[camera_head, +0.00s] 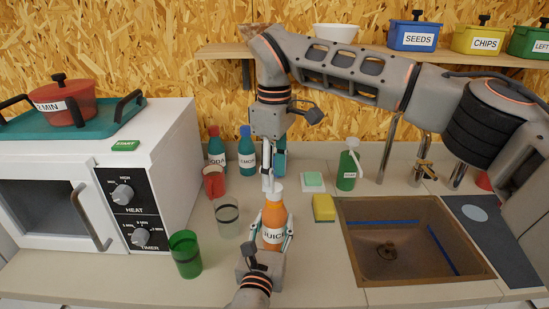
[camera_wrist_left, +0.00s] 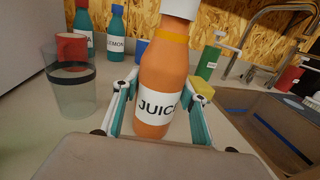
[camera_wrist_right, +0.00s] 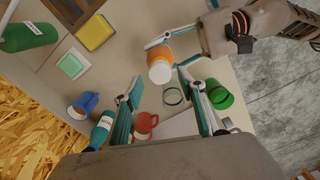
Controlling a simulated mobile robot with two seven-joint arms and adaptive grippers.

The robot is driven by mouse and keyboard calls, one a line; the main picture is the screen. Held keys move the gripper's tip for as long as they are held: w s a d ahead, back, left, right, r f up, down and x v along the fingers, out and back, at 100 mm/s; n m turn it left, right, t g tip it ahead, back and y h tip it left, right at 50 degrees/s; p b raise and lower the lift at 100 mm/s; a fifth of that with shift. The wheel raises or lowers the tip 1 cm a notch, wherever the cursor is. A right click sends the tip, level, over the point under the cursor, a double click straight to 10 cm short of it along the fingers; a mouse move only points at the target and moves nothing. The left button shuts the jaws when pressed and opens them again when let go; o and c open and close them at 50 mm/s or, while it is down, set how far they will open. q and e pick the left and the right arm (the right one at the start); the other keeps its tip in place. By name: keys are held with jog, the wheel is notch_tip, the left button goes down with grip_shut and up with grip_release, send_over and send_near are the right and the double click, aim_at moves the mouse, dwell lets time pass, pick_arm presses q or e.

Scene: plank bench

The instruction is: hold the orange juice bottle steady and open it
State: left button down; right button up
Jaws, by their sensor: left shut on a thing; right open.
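The orange juice bottle (camera_head: 274,222) stands upright on the counter, its white cap (camera_head: 279,188) on top. My left gripper (camera_head: 272,236) is shut around the bottle body from the near side; in the left wrist view its fingers flank the bottle (camera_wrist_left: 164,80) at the label. My right gripper (camera_head: 273,178) points down just behind and above the cap in the head view. In the right wrist view its fingers (camera_wrist_right: 167,84) are apart and empty, with the bottle (camera_wrist_right: 159,60) beyond the fingertips, not between them.
A red mug (camera_head: 213,182), a clear glass (camera_head: 227,220) and a green cup (camera_head: 186,255) stand left of the bottle. Two teal bottles (camera_head: 246,150) stand behind. A yellow sponge (camera_head: 324,208) and the sink (camera_head: 410,240) are right. A white microwave (camera_head: 95,190) fills the left.

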jog(key=shift+f, duration=1.45)
grip_shut()
